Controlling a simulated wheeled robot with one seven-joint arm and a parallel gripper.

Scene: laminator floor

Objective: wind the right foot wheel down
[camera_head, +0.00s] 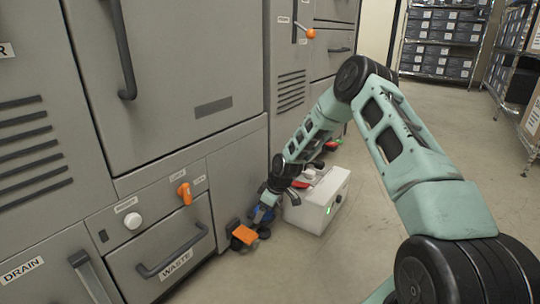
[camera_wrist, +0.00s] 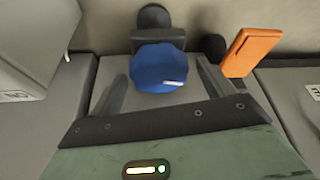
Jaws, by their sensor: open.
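The foot wheel is a blue faceted knob (camera_wrist: 160,68) with a small pale mark on its face, in the upper middle of the wrist view. It sits in front of a dark bracket and a round black foot. In the head view only a bit of the blue wheel (camera_head: 264,213) shows low at the machine's corner, partly behind my gripper (camera_head: 268,198). In the wrist view my gripper (camera_wrist: 162,74) is open, one finger on each side of the wheel. I cannot tell whether either finger touches it.
An orange pedal or lever (camera_wrist: 250,52) is close to the right finger; it also shows in the head view (camera_head: 244,234). A white box (camera_head: 318,205) stands on the floor beside my gripper. The grey cabinet with the waste drawer (camera_head: 165,255) is at left. Open floor (camera_head: 310,265) lies in front.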

